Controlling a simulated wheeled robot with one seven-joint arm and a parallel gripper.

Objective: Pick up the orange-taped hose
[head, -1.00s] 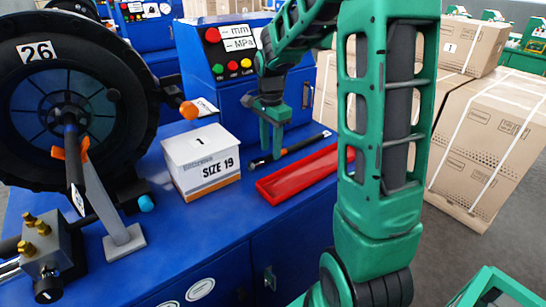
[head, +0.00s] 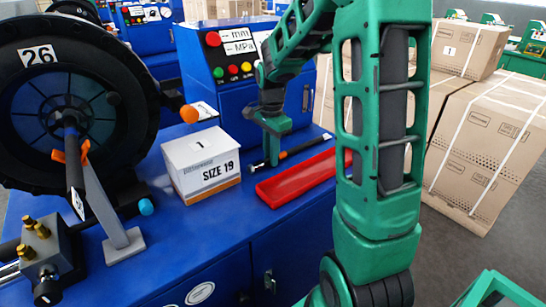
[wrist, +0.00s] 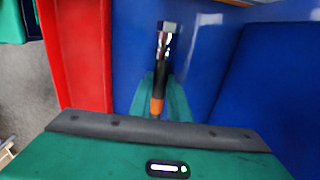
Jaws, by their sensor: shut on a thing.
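The orange-taped hose (head: 303,147) is a short black hose with an orange band and a metal end. In the head view it lies low over the blue bench top, between the blue machine and the red tray. My gripper (head: 272,160) points down at it and is shut on it beside the orange band. In the wrist view, the hose (wrist: 163,50) runs away from between the green fingers (wrist: 158,92), with the orange band close to the palm. The fingers partly hide its other end. I cannot tell whether it touches the bench.
A red tray (head: 297,178) lies just in front of the hose. A white SIZE 19 box (head: 203,165) stands to the left. A large black reel marked 26 (head: 40,90) is further left. The blue control machine (head: 231,75) stands behind. Cardboard boxes (head: 490,140) are at the right.

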